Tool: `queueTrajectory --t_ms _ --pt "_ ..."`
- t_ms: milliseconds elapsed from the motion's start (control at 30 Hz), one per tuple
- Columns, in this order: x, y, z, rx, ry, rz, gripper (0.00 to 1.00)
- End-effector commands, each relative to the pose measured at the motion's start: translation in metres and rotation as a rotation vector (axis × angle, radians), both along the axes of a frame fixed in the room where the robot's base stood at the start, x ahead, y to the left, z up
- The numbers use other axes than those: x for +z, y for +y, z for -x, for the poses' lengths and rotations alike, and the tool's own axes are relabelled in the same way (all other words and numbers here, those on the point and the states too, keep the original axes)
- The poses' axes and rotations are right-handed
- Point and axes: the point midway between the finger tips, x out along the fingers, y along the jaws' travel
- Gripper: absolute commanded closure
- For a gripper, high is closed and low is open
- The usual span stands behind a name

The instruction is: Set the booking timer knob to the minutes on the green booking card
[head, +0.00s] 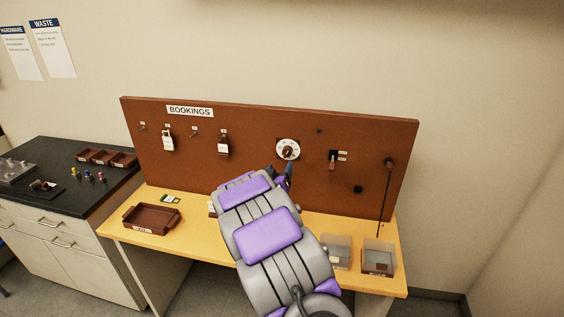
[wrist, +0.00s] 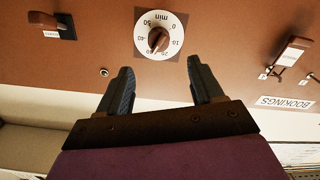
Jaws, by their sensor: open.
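The booking timer knob (head: 288,151) is a brown knob on a round white dial fixed to the brown board. In the wrist view the knob (wrist: 158,40) and its minute numbers show upside down; I cannot tell surely which number it points at. My gripper (head: 283,172) is just below the dial in the head view. In the wrist view my gripper (wrist: 160,66) is open and empty, its fingertips short of the knob.
A brown switch (head: 332,161) is right of the dial. A brown tray (head: 135,220) and clear bins (head: 379,245) stand on the desk. A black rod (head: 384,200) is at the right.

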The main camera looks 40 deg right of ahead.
Motion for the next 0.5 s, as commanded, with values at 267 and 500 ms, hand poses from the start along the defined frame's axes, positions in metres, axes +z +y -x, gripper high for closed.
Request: queueTrajectory --t_ms 267,500 --pt "0.000 0.036 0.028 0.003 0.000 -0.002 0.34" --pt "0.000 0.050 0.041 0.002 -0.001 0.001 0.34"
